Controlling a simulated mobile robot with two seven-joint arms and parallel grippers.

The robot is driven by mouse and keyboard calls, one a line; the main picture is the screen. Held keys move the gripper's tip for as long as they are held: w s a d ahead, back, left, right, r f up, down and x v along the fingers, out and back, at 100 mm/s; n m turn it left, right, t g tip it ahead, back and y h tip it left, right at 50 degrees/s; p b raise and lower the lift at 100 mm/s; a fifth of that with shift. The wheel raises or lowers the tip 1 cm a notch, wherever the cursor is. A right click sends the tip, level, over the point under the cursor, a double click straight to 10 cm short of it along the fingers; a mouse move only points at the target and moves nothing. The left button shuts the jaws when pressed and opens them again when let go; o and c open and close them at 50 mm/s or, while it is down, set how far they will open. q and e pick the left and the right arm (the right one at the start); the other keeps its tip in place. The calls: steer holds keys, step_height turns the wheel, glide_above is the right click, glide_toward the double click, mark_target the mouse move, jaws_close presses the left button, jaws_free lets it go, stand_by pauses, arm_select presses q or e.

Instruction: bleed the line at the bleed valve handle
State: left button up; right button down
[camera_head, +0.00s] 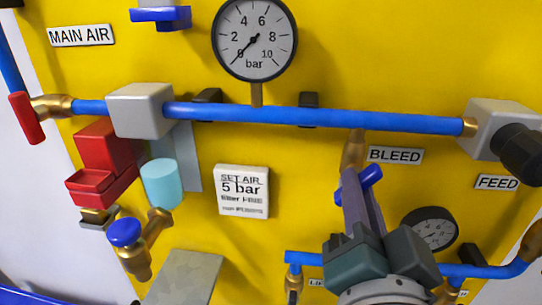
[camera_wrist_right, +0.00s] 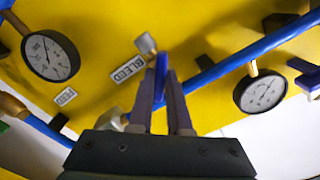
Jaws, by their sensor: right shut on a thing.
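The blue bleed valve handle (camera_head: 372,176) sits below a brass fitting (camera_head: 354,148) on the blue pipe, left of the BLEED label (camera_head: 395,155). My right gripper (camera_head: 360,182) reaches up from below and is shut on the handle. In the right wrist view the blue handle (camera_wrist_right: 161,68) shows between the two fingers (camera_wrist_right: 160,80). The fingers hide part of the handle and valve body. The large bar gauge (camera_head: 254,40) has its needle at about 0. My left gripper is not in view.
The blue pipe (camera_head: 310,116) crosses the yellow panel (camera_head: 330,50) above my gripper. A smaller gauge (camera_head: 436,228) is close to the right of my gripper. A black knob (camera_head: 520,152) sticks out at the right. A red block (camera_head: 105,165) and cyan cylinder (camera_head: 161,183) stand at left.

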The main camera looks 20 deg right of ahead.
steer(key=m+b, duration=0.2)
steer(key=m, duration=0.7)
steer(key=shift+m, duration=0.4)
steer(key=shift+m+b, duration=0.3)
steer(key=c, duration=0.9)
jaws_free()
steer(key=shift+o, duration=0.2)
steer(key=shift+s+a, duration=0.1)
